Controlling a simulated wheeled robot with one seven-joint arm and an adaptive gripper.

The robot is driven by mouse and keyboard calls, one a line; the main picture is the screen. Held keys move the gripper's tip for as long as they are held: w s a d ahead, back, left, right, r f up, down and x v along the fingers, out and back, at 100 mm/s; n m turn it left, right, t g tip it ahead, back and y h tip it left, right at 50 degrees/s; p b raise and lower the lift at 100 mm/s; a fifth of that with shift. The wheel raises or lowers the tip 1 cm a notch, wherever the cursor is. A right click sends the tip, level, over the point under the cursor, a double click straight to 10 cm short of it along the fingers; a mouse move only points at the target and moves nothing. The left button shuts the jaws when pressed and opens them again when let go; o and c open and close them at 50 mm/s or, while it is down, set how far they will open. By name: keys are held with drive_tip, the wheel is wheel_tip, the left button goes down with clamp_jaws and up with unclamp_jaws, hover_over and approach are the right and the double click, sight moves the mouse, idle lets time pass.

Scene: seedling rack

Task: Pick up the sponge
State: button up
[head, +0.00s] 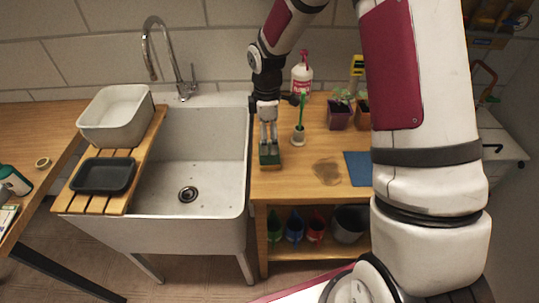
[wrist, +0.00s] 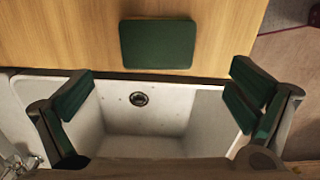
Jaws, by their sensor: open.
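The sponge (wrist: 158,44) shows in the wrist view as a dark green, flat rectangle with rounded corners. It lies on the wooden counter near the edge beside the sink. In the head view a small green block (head: 269,158) at the counter's left edge appears to be this sponge, just below my fingertips. My gripper (head: 268,138) points down there. In the wrist view my gripper (wrist: 160,97) is wide open, with green pads on both fingers and nothing between them. The sponge sits higher in that picture than the fingertips, with bare wood around it. The height gap is hard to judge.
The sink (head: 190,160) adjoins the counter on the left, with a faucet (head: 165,60) behind. A spray bottle (head: 301,78), potted seedlings (head: 340,117) and a blue mat (head: 358,168) are also on the counter.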

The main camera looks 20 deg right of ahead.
sight(269, 152)
drive_tip(key=shift+d+f+p, duration=0.2)
drive_tip(key=shift+f+p, duration=0.15)
drive_tip(key=shift+f, duration=1.6)
drive_tip(key=shift+d+f+p, duration=0.15)
drive_tip(key=shift+f+p, duration=0.15)
drive_tip(key=shift+f, duration=1.6)
drive_tip(key=shift+c, duration=0.2)
drive_tip(key=c, duration=0.7)
